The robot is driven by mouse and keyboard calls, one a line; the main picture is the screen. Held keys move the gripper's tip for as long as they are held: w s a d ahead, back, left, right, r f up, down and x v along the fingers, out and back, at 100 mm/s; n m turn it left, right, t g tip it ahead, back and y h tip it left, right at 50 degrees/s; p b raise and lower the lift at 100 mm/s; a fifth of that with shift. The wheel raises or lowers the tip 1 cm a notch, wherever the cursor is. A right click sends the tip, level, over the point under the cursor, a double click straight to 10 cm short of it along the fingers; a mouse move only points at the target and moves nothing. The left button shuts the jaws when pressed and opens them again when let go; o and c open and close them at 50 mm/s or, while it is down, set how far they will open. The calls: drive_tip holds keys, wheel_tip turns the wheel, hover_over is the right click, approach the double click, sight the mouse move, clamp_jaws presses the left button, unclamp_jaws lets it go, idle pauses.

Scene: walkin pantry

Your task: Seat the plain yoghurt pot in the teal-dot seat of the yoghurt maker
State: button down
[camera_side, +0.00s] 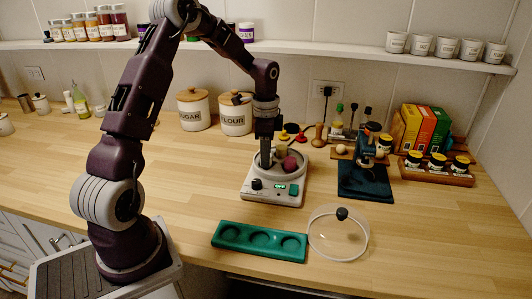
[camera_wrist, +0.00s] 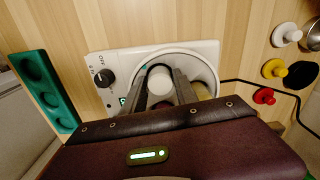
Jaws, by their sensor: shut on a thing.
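The yoghurt maker (camera_side: 272,193) is a pale box with a round well, a black knob and a lit green display; it also shows in the wrist view (camera_wrist: 107,50). My gripper (camera_side: 267,160) points down into the left part of the well. In the wrist view its fingers (camera_wrist: 168,88) are shut on a white-topped pot (camera_wrist: 160,80), apparently the plain yoghurt pot. A cream pot (camera_side: 281,151) and a maroon pot (camera_side: 289,164) stand in the well beside it. The held pot's base and the teal-dot seat are hidden, so I cannot tell whether it is seated.
A green tray (camera_side: 231,243) with three empty round hollows lies in front. A clear lid with a black knob (camera_side: 342,214) lies to its right. Canisters (camera_side: 235,117) stand behind.

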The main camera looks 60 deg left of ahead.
drive_tip(key=shift+f, duration=0.2)
drive_tip(key=c, duration=0.9)
unclamp_jaws()
drive_tip(key=shift+o, duration=0.7)
drive_tip(key=shift+r, duration=0.1)
wheel_tip(320, 180, up, 7)
